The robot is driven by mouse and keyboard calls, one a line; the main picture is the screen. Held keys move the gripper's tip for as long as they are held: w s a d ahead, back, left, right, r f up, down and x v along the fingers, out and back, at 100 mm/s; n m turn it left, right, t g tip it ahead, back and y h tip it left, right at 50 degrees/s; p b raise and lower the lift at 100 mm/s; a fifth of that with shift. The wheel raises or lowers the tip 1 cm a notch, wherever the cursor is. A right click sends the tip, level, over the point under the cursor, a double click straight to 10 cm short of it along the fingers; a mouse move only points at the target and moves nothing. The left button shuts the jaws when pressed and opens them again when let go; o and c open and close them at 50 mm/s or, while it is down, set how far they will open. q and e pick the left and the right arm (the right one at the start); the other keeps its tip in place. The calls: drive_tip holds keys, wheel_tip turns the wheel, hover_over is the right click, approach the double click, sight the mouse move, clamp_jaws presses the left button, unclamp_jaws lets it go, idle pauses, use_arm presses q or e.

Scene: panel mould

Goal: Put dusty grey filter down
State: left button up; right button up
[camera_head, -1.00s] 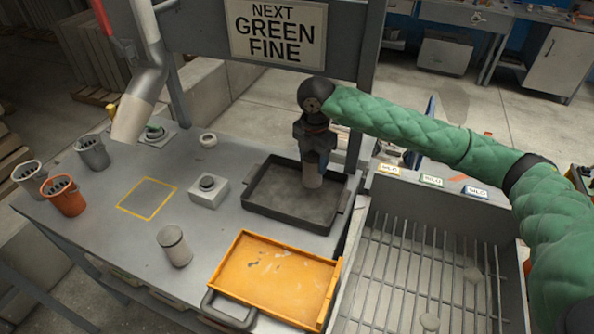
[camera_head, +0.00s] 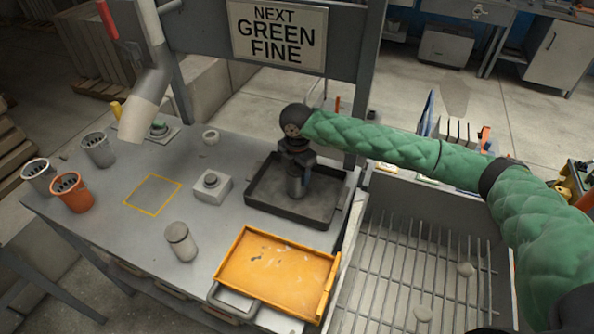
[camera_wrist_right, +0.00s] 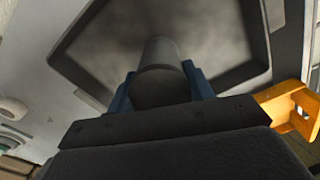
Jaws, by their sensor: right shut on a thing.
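My right gripper (camera_head: 297,168) is over the dark tray and points down. It is shut on the dusty grey filter (camera_head: 296,188), a grey cylinder held upright. In the right wrist view the filter (camera_wrist_right: 160,75) sits between the two blue fingers. The filter's lower end is at or just above the floor of the black tray (camera_head: 326,208); I cannot tell whether it touches. The tray's dusty floor also shows in the right wrist view (camera_wrist_right: 215,35). My left gripper is not in view.
A barred grate (camera_head: 415,270) is at right.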

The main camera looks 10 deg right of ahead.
drive_tip(key=o, duration=1.2)
drive_tip(key=shift+f, duration=0.1)
drive_tip(key=shift+c, duration=0.2)
drive_tip(key=shift+r, duration=0.35)
wheel_tip(320, 180, up, 2)
drive_tip(key=shift+r+b, duration=0.1)
drive_tip(key=shift+b, duration=0.7)
wheel_tip(320, 180, up, 8)
drive_tip(key=b, duration=0.3)
drive_tip(key=shift+r, duration=0.15)
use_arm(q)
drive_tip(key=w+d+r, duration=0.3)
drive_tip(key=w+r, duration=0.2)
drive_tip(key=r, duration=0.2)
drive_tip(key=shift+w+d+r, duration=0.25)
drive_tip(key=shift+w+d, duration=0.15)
use_arm(e)
drive_tip(key=shift+r, duration=0.55)
